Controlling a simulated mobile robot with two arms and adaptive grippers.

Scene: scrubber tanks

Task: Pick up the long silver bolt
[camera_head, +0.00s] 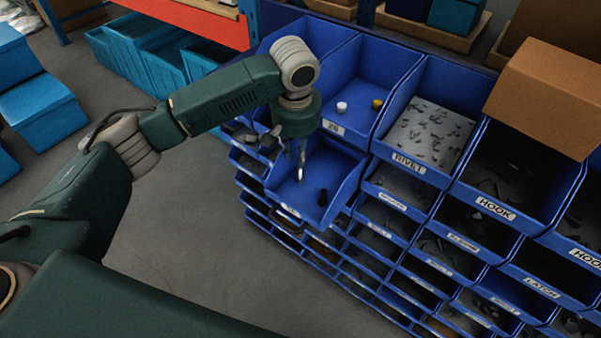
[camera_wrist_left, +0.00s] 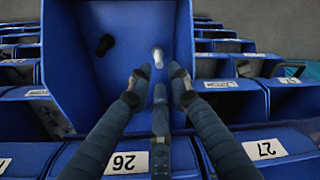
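The long silver bolt (camera_wrist_left: 158,57) lies in a blue bin (camera_wrist_left: 75,95), just beyond my left fingertips in the left wrist view. In the head view a small light bit under the fingers (camera_head: 300,173) looks like the same bolt. My left gripper (camera_wrist_left: 157,82) has its fingers spread, with nothing between the tips. In the head view the left gripper (camera_head: 299,152) points down into the open blue bin, partly hidden by its own wrist. A black bolt-like piece (camera_wrist_left: 104,44) lies to the left of the silver bolt in the wrist view. My right gripper is not in view.
The upper bin labelled 26 (camera_head: 334,127) holds a white piece (camera_head: 342,107) and a yellow piece (camera_head: 377,104). A rivet bin (camera_head: 409,163) and hook bins (camera_head: 495,208) stand to the right. A cardboard box (camera_head: 545,97) rests on top.

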